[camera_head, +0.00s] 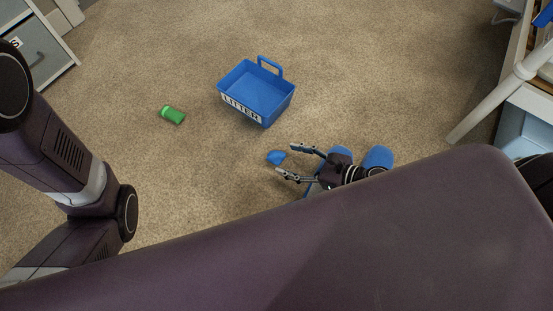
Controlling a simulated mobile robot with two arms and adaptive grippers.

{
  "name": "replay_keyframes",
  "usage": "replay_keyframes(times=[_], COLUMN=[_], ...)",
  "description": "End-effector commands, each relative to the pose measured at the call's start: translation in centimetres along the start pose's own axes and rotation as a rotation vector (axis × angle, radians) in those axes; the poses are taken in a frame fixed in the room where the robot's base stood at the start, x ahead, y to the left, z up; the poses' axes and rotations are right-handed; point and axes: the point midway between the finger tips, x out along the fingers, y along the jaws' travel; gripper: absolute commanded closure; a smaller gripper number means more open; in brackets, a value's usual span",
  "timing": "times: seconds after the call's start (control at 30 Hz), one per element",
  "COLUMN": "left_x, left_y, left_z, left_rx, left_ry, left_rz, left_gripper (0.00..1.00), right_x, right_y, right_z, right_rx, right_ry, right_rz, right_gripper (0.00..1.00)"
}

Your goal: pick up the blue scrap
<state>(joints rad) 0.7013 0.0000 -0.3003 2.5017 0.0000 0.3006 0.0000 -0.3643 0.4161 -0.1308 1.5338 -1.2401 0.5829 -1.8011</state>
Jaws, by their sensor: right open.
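The blue scrap (276,157) is a small bright blue piece lying on the beige carpet, just below the middle of the head view. My right gripper (286,160) comes in from the right and is open. Its two fingertips point left, one above and one below the right side of the scrap. The fingers do not appear closed on it. I cannot tell how high they are above the carpet. My left arm shows at the left edge, but its gripper is out of view.
A blue litter basket (243,109) with a raised handle stands above the scrap. A green item (173,115) lies left of it. A blue rounded object (378,157) is beside my right wrist. A grey drawer unit (35,50) is upper left; a white leg (490,106) stands right.

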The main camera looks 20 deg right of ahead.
Motion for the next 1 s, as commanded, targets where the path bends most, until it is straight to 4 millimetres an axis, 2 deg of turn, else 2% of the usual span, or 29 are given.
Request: replay_keyframes(times=[0.5,0.8,1.0], left_x=[-3.4,-3.4,-3.4], left_y=[0.7,0.7,0.7], left_z=[-1.1,-1.1,-1.1], left_rx=[0.0,0.0,0.0], left_ry=[-0.003,-0.002,-0.002], left_rz=[0.0,0.0,0.0], left_gripper=[0.6,0.6,0.6], right_x=[6.7,7.1,7.1], right_y=[-0.1,-0.1,-0.1], right_z=[-0.1,0.0,0.0], right_rx=[0.004,0.004,0.004], right_ry=[-0.002,0.0,0.0], right_rz=[-0.001,-0.001,-0.001], right_gripper=[0.42,0.42,0.63])
